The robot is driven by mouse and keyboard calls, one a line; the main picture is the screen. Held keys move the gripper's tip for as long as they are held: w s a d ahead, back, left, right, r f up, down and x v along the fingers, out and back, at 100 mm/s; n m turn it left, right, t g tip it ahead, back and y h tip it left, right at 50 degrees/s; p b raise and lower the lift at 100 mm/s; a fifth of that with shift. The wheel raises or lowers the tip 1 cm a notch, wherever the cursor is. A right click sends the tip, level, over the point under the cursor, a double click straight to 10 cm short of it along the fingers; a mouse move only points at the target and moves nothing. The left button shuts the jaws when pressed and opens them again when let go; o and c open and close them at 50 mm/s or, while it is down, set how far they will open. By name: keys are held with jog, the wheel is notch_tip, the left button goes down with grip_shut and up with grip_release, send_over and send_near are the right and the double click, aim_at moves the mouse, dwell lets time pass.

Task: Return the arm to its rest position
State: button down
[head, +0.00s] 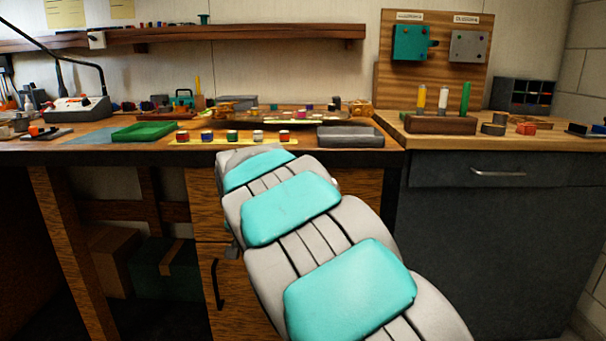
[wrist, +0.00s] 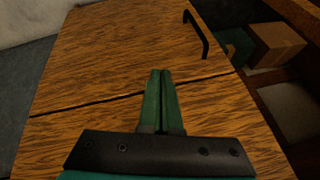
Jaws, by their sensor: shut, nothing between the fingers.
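My gripper (wrist: 161,75) shows in the wrist view with its two green fingers side by side and closed, holding nothing. It faces the wooden cabinet front (wrist: 110,90) below the workbench. In the head view my arm, grey with turquoise pads, reaches from the lower right up to just below the bench's front edge. The gripper itself is hidden in the head view.
The workbench (head: 100,157) carries a green tray (head: 149,131), a row of small coloured pots (head: 232,136) and a grey tray (head: 350,137) near its edge. A black drawer handle (wrist: 196,34) sticks out of the cabinet. A dark grey cabinet (head: 490,240) stands at right.

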jog(key=s+d+f+g+h, duration=0.1)
jog(key=s+d, duration=0.7)
jog(key=d, duration=0.2)
jog(key=s+d+g+h, duration=0.1)
jog(key=s+d+g, duration=0.1)
jog(key=s+d, duration=0.7)
jog(key=s+d+f+n+g, duration=0.1)
jog(key=s+d+f, duration=0.1)
jog(key=s, duration=0.6)
jog(key=s+d+f+n+g, duration=0.1)
jog(key=s+d+f, duration=0.2)
jog(key=s, duration=0.6)
jog(key=s+d+f+g, duration=0.2)
jog(key=s+d, duration=0.3)
jog(key=s, duration=0.4)
jog(key=shift+f+n+y, duration=0.15)
jog(key=shift+n+y, duration=0.15)
jog(key=shift+n, duration=0.1)
